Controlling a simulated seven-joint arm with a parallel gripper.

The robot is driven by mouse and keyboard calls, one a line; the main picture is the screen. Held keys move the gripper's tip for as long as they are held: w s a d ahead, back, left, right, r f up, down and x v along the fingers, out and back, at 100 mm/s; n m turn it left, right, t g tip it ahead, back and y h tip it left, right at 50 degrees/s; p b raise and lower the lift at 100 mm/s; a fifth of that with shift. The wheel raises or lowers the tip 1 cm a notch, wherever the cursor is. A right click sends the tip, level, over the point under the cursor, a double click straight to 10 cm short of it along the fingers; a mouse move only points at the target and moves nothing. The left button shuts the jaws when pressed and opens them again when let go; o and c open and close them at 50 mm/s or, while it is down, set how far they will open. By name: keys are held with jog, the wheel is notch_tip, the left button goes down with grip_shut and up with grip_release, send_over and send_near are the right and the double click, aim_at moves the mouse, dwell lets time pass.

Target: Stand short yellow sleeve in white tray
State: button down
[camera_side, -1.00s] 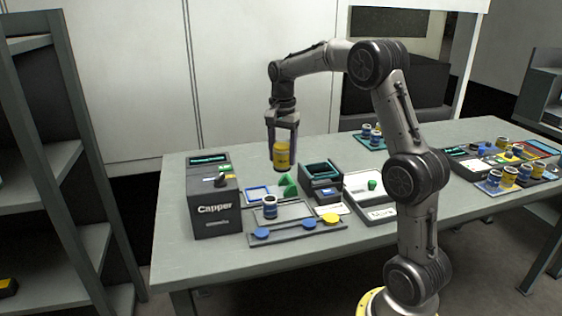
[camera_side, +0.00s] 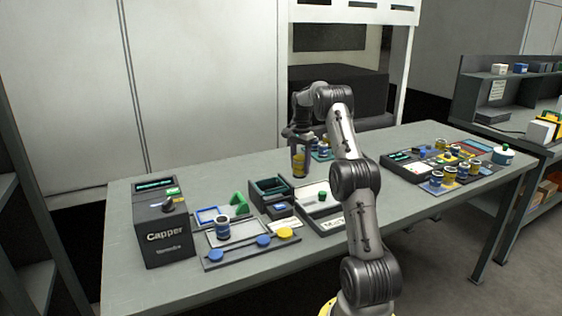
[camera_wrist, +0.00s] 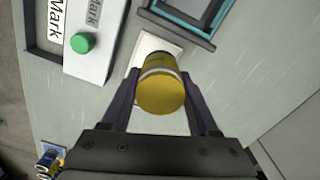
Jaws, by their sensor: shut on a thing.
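My gripper (camera_side: 299,155) is shut on the yellow sleeve (camera_side: 299,166) and holds it upright, behind the marking station. In the wrist view the sleeve (camera_wrist: 161,95) is between the two fingers and has a pale band near its far end. A small white square piece (camera_wrist: 150,45), apparently the white tray, shows beyond the sleeve and is partly hidden by it. I cannot tell the gap between the sleeve and the surface below. In the side view I cannot make out this white square behind the gripper.
The white Mark unit has a green knob (camera_wrist: 82,43). A dark box with a teal rim (camera_side: 269,187) is nearby. The Capper (camera_side: 163,225) stands at left. Several yellow and blue sleeves (camera_side: 449,174) stand at right.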

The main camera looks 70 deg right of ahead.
jog(key=shift+s+d+f, duration=0.1)
jog(key=shift+s+f, duration=0.1)
jog(key=shift+f, duration=0.9)
jog(key=shift+s+d+f, duration=0.1)
jog(key=shift+s+f, duration=0.1)
jog(key=shift+f, duration=0.95)
jog(key=shift+s+d+f, duration=0.1)
jog(key=shift+s+f, duration=0.1)
jog(key=shift+f, duration=0.9)
jog(key=shift+f, duration=0.2)
grip_release()
jog(key=shift+f, duration=0.1)
jog(key=shift+r, duration=4.55)
